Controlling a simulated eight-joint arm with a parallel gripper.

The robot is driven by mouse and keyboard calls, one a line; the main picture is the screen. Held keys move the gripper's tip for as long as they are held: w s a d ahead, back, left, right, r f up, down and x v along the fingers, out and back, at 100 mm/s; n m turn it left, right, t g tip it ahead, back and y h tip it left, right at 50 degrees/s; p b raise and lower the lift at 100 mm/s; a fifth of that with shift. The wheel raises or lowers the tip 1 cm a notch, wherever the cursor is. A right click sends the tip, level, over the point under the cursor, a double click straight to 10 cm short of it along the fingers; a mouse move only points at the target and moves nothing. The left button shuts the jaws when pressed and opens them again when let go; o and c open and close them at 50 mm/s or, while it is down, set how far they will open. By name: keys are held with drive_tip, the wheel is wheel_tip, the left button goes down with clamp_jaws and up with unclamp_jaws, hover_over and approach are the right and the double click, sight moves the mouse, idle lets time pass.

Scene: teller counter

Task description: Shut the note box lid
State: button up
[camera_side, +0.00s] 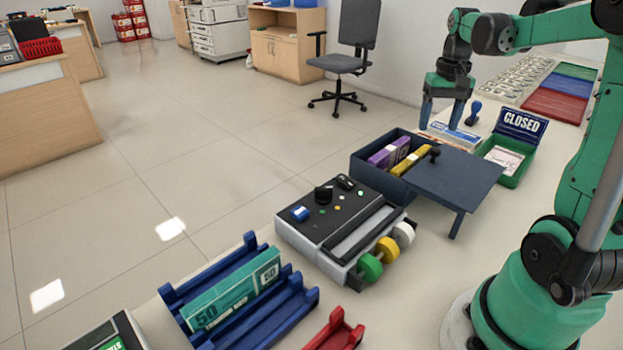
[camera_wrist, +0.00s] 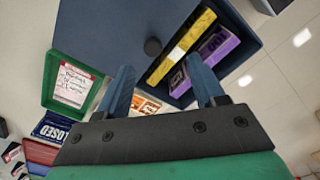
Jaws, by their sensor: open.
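The note box (camera_side: 363,170) is a dark blue box on the counter. Its flat dark lid (camera_side: 465,180) is slid off to the right, resting partly on a leg, and a black knob (camera_side: 434,152) stands at its left edge. The left part of the box is uncovered and shows a purple bundle (camera_side: 379,159) and a yellow bundle (camera_side: 412,160). In the wrist view the lid (camera_wrist: 105,30), knob (camera_wrist: 152,46) and bundles lie beyond my fingers. My gripper (camera_side: 440,127) is open and empty, fingers pointing down, behind the knob and apart from it; it also shows in the wrist view (camera_wrist: 160,66).
A blue stamp (camera_side: 473,113) is near my gripper. A machine with knobs (camera_side: 320,225) sits in front, and a blue rack (camera_side: 300,308) nearer still.

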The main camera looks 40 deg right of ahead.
sight(435, 149)
drive_tip(key=shift+s+d+f, duration=0.2)
drive_tip(key=shift+d+f, duration=0.05)
drive_tip(key=shift+d, duration=0.15)
drive_tip(key=shift+f, duration=2.7)
clamp_jaws()
